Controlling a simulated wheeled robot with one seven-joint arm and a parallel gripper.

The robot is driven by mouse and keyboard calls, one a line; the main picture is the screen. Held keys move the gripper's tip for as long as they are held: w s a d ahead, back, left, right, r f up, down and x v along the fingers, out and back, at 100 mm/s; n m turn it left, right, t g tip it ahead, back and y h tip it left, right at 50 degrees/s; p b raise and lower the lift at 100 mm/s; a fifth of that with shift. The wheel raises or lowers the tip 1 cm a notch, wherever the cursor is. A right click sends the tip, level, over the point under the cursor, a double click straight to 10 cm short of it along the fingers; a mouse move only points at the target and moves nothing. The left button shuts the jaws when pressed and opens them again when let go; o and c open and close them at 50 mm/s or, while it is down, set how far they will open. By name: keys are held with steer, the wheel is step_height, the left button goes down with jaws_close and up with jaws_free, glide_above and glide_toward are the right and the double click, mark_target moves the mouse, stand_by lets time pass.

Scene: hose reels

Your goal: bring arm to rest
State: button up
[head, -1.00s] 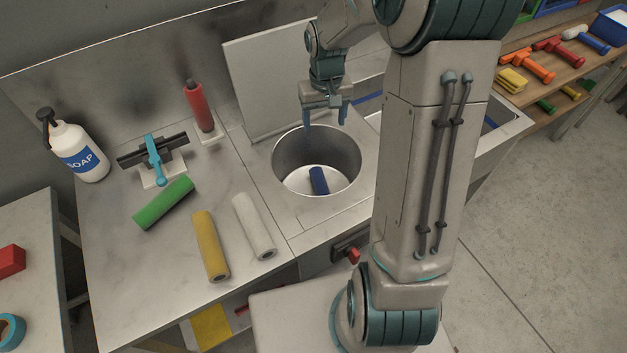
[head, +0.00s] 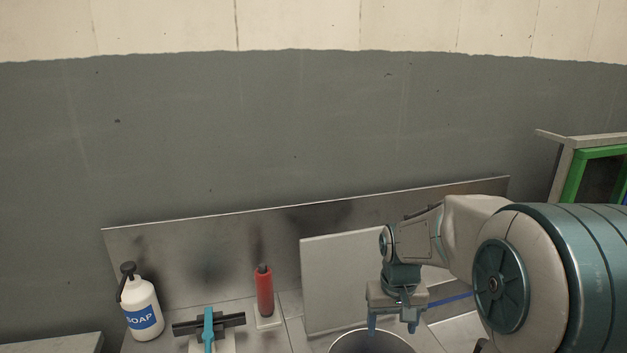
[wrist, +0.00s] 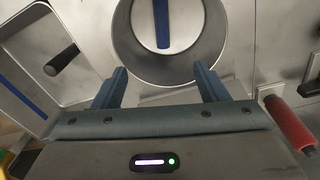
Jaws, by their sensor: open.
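My gripper (head: 394,325) hangs over the round basin (head: 345,347) in the counter, fingers pointing down. In the wrist view my gripper (wrist: 160,88) is open, with nothing between its two fingers.
A soap bottle (head: 142,308), a blue-handled fixture (head: 208,328) and a red cylinder (head: 264,292) stand on the counter left of the basin. A pale board (head: 335,275) leans behind it. A tray with a blue strip (wrist: 25,85) lies at left in the wrist view.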

steer(key=s+a+r+t, duration=0.1)
steer(key=s+r, duration=0.2)
steer(key=s, duration=0.6)
steer(key=s+a+r+t, duration=0.1)
steer(key=s+r, duration=0.2)
steer(key=s, duration=0.5)
steer(key=shift+s+t, duration=0.35)
steer(key=shift+t, duration=0.05)
steer(key=shift+r, duration=0.1)
